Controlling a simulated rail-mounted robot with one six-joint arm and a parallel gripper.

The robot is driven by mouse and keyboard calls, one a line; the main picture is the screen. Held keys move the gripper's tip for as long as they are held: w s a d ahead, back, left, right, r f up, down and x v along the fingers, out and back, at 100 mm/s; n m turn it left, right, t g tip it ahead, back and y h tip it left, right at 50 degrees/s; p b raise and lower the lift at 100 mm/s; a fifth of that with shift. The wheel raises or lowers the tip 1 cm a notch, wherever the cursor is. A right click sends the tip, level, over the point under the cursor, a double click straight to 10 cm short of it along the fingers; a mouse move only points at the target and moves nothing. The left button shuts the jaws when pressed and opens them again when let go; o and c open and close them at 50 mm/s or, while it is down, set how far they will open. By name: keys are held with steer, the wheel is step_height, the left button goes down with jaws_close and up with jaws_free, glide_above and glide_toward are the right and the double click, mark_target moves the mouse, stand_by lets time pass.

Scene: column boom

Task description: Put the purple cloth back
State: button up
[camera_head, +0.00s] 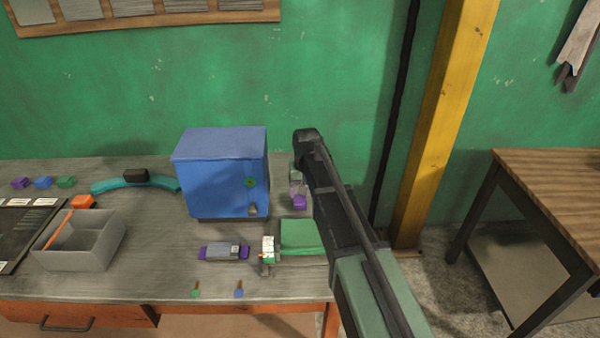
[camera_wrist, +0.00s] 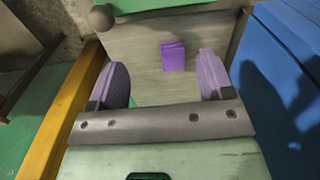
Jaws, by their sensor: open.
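The purple cloth (camera_wrist: 173,55) lies as a small folded square on the grey tabletop in the wrist view, beyond my fingertips and between their lines. In the head view a purple patch (camera_head: 299,202) shows right of the blue cabinet, and it looks like the same cloth, partly hidden by my arm. My gripper (camera_wrist: 163,82) is open, its two lilac finger pads apart with nothing between them. In the head view my gripper (camera_head: 296,184) is mostly hidden behind my arm, near the cabinet's right side.
The blue cabinet (camera_head: 225,172) stands close beside my gripper. A green slab (camera_head: 303,236) lies nearer the table's front. A grey device with purple ends (camera_head: 223,252) and a grey open box (camera_head: 78,245) are on the table. A yellow post (camera_head: 440,120) rises at the right.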

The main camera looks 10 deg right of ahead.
steer(key=s+n, duration=0.1)
steer(key=s, duration=2.3)
steer(key=shift+s, duration=0.2)
